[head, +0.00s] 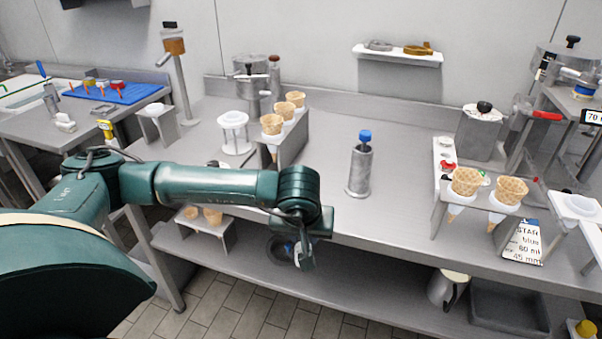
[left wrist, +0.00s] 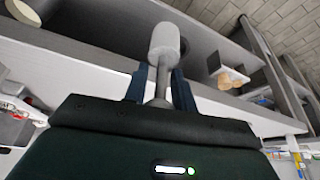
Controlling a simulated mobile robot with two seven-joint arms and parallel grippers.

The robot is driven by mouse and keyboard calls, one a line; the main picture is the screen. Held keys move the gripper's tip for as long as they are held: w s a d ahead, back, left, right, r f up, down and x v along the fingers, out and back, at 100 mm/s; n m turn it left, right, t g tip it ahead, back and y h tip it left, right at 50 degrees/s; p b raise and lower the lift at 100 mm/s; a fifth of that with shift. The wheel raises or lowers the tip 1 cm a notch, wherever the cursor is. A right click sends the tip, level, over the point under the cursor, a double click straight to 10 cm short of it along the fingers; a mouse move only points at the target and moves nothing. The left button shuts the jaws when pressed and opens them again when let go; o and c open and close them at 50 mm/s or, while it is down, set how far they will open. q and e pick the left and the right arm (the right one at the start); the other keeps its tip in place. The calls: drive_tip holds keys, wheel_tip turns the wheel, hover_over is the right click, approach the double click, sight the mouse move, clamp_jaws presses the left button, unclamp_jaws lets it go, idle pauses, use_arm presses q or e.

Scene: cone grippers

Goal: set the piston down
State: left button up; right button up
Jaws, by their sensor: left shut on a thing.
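The piston (left wrist: 165,43), a pale grey cylinder on a thin rod, shows in the left wrist view. My left gripper (left wrist: 160,84) is shut on its rod, with the dark blue fingers on either side and the wide end past the fingertips. In the head view my left gripper (head: 300,257) hangs in front of the counter's front edge, above the lower shelf; its wrist largely hides the piston there. My right gripper is in neither view.
A steel cylinder with a blue top (head: 360,166) stands upright on the counter (head: 400,200). A cone holder (head: 287,143) stands left of it, and another rack with cones (head: 467,184) at right. The counter around the steel cylinder is clear. A jug (head: 446,287) stands on the lower shelf.

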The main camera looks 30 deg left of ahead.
use_arm(q)
drive_tip(key=s+d+f+m+h, duration=0.2)
drive_tip(key=s+d+f+m, duration=0.3)
drive_tip(key=s+d+f, duration=0.2)
wheel_tip(320, 180, down, 2)
drive_tip(key=shift+s+d+f+t, duration=0.15)
drive_tip(key=shift+s+t, duration=0.15)
drive_tip(key=shift+s, duration=0.7)
